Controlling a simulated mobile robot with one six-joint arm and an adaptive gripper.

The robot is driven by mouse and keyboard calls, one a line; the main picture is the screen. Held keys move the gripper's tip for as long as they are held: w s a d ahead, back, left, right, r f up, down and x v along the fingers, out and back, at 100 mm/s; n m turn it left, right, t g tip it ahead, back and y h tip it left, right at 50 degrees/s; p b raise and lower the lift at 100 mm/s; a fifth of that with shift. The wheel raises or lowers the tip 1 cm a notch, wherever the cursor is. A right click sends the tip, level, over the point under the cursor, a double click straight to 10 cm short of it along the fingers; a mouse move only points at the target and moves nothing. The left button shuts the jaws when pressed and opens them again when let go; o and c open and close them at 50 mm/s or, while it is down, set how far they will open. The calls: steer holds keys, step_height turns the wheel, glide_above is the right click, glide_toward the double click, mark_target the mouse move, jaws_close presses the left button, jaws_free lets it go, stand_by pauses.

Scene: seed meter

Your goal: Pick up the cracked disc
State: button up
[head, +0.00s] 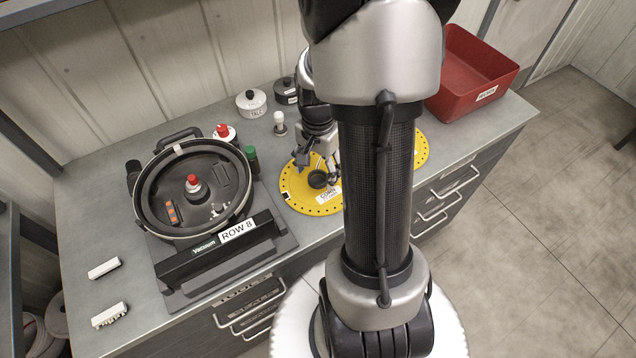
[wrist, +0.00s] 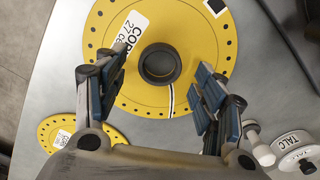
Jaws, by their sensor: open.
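A large yellow disc (head: 296,199) with a ring of holes, a black hub and a white CORN label lies on the bench. In the wrist view this disc (wrist: 195,35) shows a thin dark-and-white line from near the hub to the rim; I cannot tell for sure whether it is a crack. My gripper (head: 318,168) is over this disc, and in the wrist view its open fingers (wrist: 163,84) are on either side of the hub with nothing between them. A second yellow disc (head: 421,149) lies to the right, partly hidden by my arm; it also shows in the wrist view (wrist: 88,130).
The open round seed meter (head: 163,228) marked ROW 8 stands left of the disc. A TALC tin (head: 251,104), a dark tin (head: 286,90) and a small white knob (head: 280,122) stand behind. A red bin (head: 468,75) is at the far right.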

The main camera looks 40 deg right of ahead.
step_height(320, 180, down, 2)
steer(key=shift+f, duration=0.2)
steer(key=shift+r, duration=0.1)
steer(key=shift+c, duration=0.4)
steer(key=c, duration=1.1)
steer(key=shift+r, duration=0.1)
